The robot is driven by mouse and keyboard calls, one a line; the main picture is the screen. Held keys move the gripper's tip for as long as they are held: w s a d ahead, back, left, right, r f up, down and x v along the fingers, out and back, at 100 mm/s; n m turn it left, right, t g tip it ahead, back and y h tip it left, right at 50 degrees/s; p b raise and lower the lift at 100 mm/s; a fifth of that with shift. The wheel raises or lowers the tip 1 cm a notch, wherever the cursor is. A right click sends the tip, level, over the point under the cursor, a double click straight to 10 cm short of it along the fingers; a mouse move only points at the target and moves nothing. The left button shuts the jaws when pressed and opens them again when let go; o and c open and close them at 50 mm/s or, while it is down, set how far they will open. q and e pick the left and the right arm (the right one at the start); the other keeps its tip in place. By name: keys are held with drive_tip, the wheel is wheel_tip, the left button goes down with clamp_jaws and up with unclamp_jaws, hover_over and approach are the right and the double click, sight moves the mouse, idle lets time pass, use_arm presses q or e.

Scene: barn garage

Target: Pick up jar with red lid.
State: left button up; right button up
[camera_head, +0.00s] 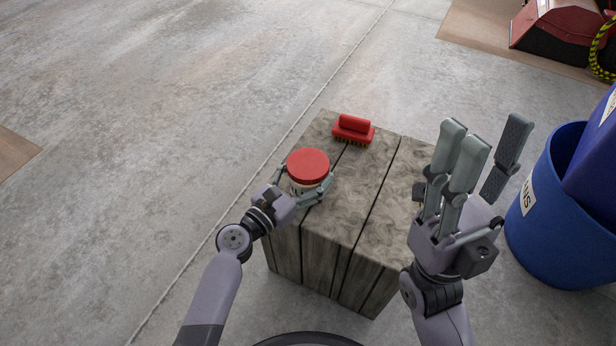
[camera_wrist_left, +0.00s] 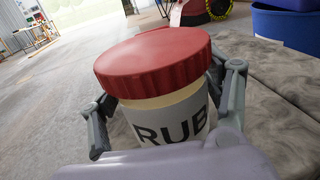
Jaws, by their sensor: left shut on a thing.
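The jar with red lid (camera_head: 308,167) is near the left edge of the wooden crate top in the head view. In the left wrist view the jar (camera_wrist_left: 155,65) is large and upright, with a white label reading "RUB". My left gripper (camera_head: 304,189) is shut on the jar, its fingers on either side of the body below the lid. Whether the jar's base touches the wood is hidden. My right gripper (camera_head: 484,150) is open and empty, fingers pointing up, over the right side of the crate.
A red brush (camera_head: 353,130) lies at the far end of the wooden crate (camera_head: 372,200). A blue barrel (camera_head: 560,215) stands close on the right, near my right gripper. A red machine (camera_head: 560,30) is at the upper right. The floor on the left is clear.

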use_arm(q)
drive_tip(key=c, duration=0.3)
drive_tip(key=shift+r, duration=0.1)
